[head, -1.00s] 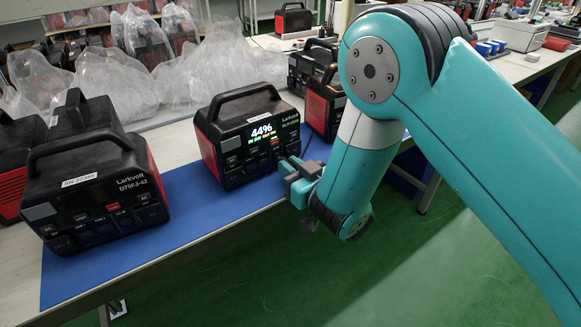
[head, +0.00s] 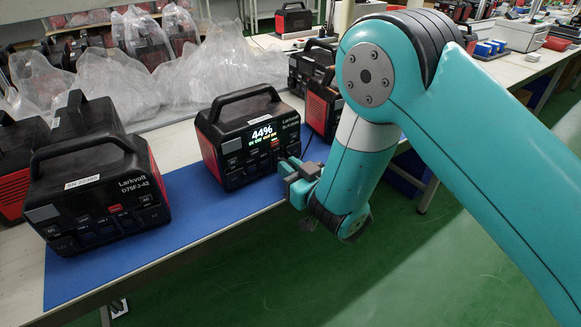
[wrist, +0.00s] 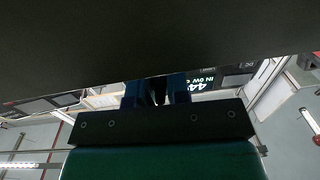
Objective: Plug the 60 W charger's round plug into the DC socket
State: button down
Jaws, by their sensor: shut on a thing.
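The DC socket is too small or hidden to make out. I cannot tell whether the plug touches the panel. In the wrist view, the lit screen (wrist: 205,82) is partly cut off by a dark surface.
A second power station marked D75FJ-42 (head: 135,183) stands at the left of the mat. More units (head: 322,105) stand close behind my gripper on the right. Bagged units (head: 145,45) line the back. The bench's front edge runs below my gripper, with green floor beyond.

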jog(key=shift+w+a+p, duration=0.4)
jog(key=shift+w+p, duration=0.15)
jog(key=shift+p, duration=0.8)
dwell(0.4)
jog(key=c, duration=1)
grip_release()
